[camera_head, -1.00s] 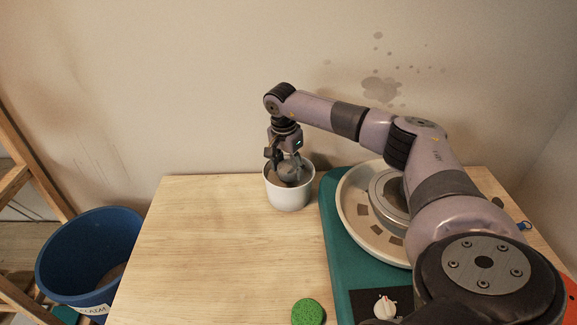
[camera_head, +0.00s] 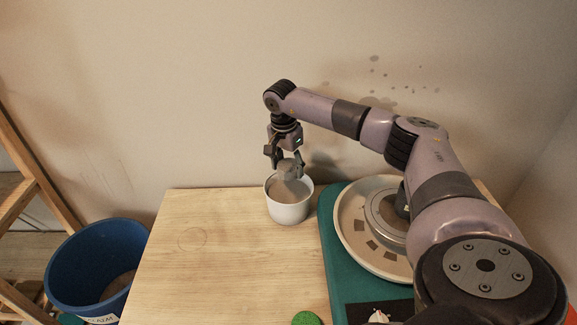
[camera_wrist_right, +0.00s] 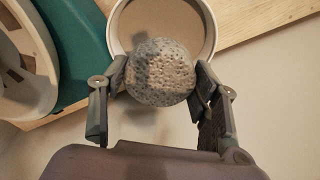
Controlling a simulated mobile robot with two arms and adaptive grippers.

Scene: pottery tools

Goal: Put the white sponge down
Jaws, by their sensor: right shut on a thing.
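My right gripper (camera_head: 287,163) points down above a white pot (camera_head: 288,212) at the back of the table. It is shut on the white sponge (camera_head: 291,171), which looks round and greyish and hangs at the pot's mouth. In the right wrist view the sponge (camera_wrist_right: 161,72) is pitted and sits between the two fingers of the gripper (camera_wrist_right: 161,80). Behind it is the pot's round rim (camera_wrist_right: 209,25), with a brownish content inside. My left gripper is not in view.
Right of the pot is a teal pottery wheel base (camera_head: 330,235) with a cream splash pan (camera_head: 350,232). A green round sponge (camera_head: 306,318) lies at the front. The wooden table (camera_head: 215,265) is clear left of the pot. A blue bucket (camera_head: 70,262) stands on the left.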

